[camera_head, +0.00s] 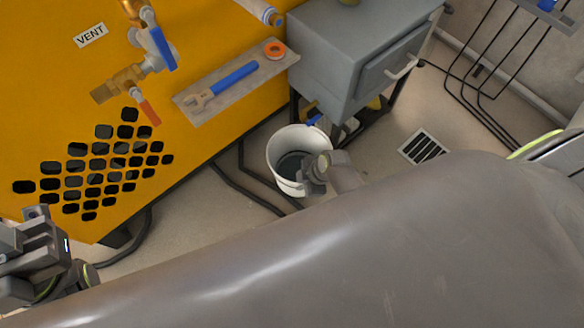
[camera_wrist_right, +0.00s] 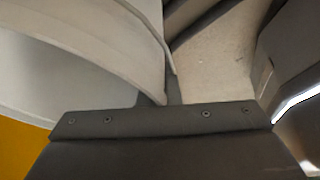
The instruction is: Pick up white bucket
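The white bucket (camera_head: 287,142) stands upright on the floor between the yellow machine and the grey cabinet. Its inside looks dark at the bottom. My right gripper (camera_head: 314,172) is at the bucket's right front rim, overlapping it in the head view. In the right wrist view the bucket's pale curved wall (camera_wrist_right: 105,55) fills the upper left and runs down to the gripper's middle. The fingertips are mostly hidden there, so I cannot tell whether they close on the rim. My left gripper (camera_head: 36,222) is at the far left, away from the bucket; its finger opening is unclear.
The yellow machine (camera_head: 60,110) has valves and a shelf (camera_head: 205,112) with a blue-handled wrench (camera_head: 235,76) and an orange tape roll (camera_head: 274,49). The grey cabinet (camera_head: 325,50) stands just behind the bucket. Dark hoses (camera_head: 240,188) lie left of it. A floor drain (camera_head: 422,147) is at right.

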